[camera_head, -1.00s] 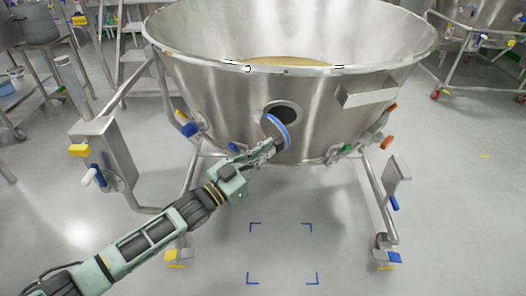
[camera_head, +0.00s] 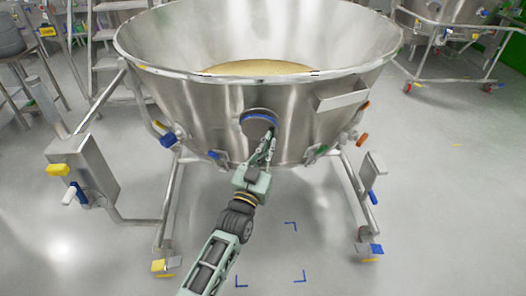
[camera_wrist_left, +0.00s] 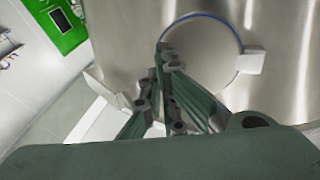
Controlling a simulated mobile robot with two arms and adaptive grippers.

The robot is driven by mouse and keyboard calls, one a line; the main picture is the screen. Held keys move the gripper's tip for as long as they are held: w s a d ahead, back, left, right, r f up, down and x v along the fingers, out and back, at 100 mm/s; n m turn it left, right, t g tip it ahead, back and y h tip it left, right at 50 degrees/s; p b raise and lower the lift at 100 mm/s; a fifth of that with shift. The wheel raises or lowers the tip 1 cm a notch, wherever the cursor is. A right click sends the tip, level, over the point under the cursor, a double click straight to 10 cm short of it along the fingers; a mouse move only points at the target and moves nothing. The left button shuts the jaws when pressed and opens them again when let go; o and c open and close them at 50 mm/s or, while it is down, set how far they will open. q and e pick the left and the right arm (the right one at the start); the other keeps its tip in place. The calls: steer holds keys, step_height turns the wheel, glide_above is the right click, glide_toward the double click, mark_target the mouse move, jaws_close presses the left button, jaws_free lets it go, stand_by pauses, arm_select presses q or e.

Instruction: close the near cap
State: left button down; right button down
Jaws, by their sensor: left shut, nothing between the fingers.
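The near cap (camera_head: 259,121), a round metal disc with a blue ring, sits over the port on the front wall of the steel bowl (camera_head: 205,112). No dark opening shows around it. In the left wrist view the cap (camera_wrist_left: 212,52) fills the upper middle, with its blue edge along the top and a pale block at its right side. My left gripper (camera_head: 269,137) is shut and empty, its fingertips at the cap's lower right edge in the head view. In the left wrist view the fingers (camera_wrist_left: 163,52) overlap the cap's left part; I cannot tell whether they touch it. My right gripper is not in view.
The bowl holds tan powder (camera_head: 260,68) and stands on a wheeled frame (camera_head: 170,200). A metal box (camera_head: 343,93) juts from its wall, right of the cap. A control box (camera_head: 85,165) stands at the left. The floor in front is clear, with blue corner marks.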

arm_select(q)
steer(key=shift+x, duration=0.75)
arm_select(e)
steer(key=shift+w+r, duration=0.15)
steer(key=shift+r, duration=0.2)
arm_select(q)
steer(key=shift+d, duration=0.15)
